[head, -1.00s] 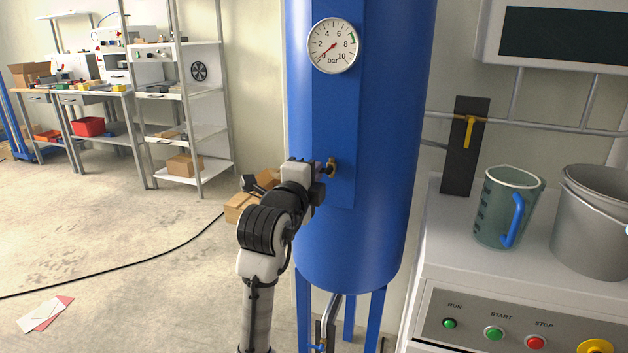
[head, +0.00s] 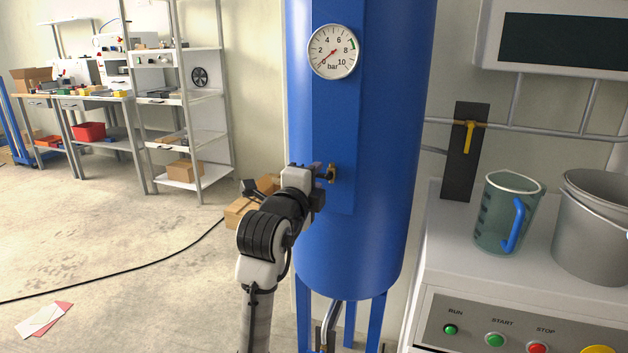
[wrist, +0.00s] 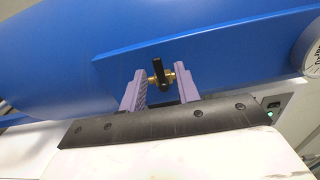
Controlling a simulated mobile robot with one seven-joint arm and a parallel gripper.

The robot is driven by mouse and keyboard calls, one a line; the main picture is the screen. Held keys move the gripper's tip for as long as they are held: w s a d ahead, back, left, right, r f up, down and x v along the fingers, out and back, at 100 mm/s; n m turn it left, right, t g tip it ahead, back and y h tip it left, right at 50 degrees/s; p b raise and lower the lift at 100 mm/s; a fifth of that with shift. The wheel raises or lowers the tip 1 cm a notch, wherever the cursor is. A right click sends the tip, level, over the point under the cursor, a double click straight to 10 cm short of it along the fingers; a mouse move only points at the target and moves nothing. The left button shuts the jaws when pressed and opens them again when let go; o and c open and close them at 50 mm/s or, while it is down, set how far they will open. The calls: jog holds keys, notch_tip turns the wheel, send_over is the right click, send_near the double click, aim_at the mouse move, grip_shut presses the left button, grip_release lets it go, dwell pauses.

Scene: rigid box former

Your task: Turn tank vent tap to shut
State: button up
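The tank vent tap (head: 332,174) is a small brass fitting on the flat front strip of the blue tank (head: 385,130), below the gauge. In the wrist view the tap's black lever (wrist: 158,70) stands across the brass body, roughly upright in the picture. My gripper (wrist: 162,76) is open, with one purple finger on each side of the lever. Gaps show between lever and fingers; the right finger overlaps or lies close to the brass part. In the head view my gripper (head: 320,173) is at the tap and partly hides it.
The pressure gauge (head: 333,51) above reads near 0 bar. To the right, a yellow-handled tap (head: 468,136) sits on a dark plate, above a bench with a jug (head: 505,215) and a metal bucket (head: 592,235). Cardboard boxes (head: 240,212) lie behind my arm. Floor at left is mostly clear.

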jog(key=b+v, duration=0.1)
jog(key=v, duration=1.2)
jog(key=shift+s, duration=0.3)
